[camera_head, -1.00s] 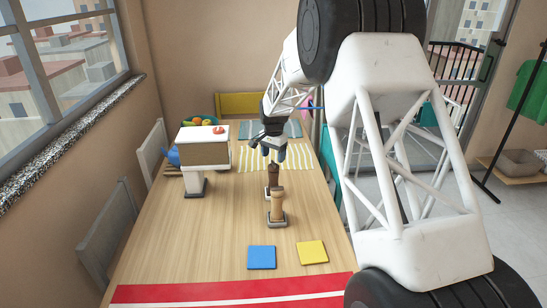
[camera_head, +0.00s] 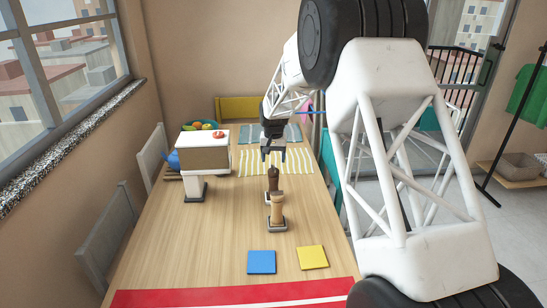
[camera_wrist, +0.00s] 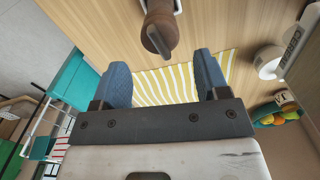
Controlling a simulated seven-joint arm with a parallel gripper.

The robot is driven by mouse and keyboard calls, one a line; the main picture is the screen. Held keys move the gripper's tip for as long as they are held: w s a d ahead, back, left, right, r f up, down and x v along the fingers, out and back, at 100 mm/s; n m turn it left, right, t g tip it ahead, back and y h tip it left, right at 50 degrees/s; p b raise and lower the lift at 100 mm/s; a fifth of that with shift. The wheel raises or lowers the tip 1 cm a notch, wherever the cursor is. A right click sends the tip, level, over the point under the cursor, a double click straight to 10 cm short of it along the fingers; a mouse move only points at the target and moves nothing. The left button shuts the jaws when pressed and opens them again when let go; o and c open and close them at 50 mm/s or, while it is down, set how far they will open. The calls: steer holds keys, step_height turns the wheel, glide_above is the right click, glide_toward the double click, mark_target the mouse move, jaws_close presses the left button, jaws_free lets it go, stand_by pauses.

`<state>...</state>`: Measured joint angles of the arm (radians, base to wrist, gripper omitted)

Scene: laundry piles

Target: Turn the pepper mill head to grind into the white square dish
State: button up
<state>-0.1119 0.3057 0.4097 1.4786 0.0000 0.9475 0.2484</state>
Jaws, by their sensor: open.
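A dark brown pepper mill (camera_head: 273,179) stands upright on the table, just behind a lighter wooden mill (camera_head: 277,205). My gripper (camera_head: 273,156) is open and empty, just beyond and above the dark mill's head. In the wrist view, the dark mill (camera_wrist: 159,27) shows at the top edge, ahead of the two blue fingertips (camera_wrist: 162,68) and apart from them. Its lower part is cut off there. Both mills seem to stand on small dark-edged square bases. I cannot make out a white square dish clearly; a pale rim shows beside the mill in the wrist view.
A blue square (camera_head: 262,262) and a yellow square (camera_head: 312,255) lie in front. A striped yellow-white cloth (camera_head: 250,163) lies beyond the mills. The table's middle left is clear.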

mark_target(274, 167)
steer(key=shift+r+n, duration=0.1)
steer(key=shift+n, duration=0.7)
steer(key=shift+f, duration=0.2)
steer(key=shift+f, duration=3.3)
steer(key=shift+c, duration=0.3)
steer(key=c, duration=0.5)
steer(key=shift+m, duration=0.3)
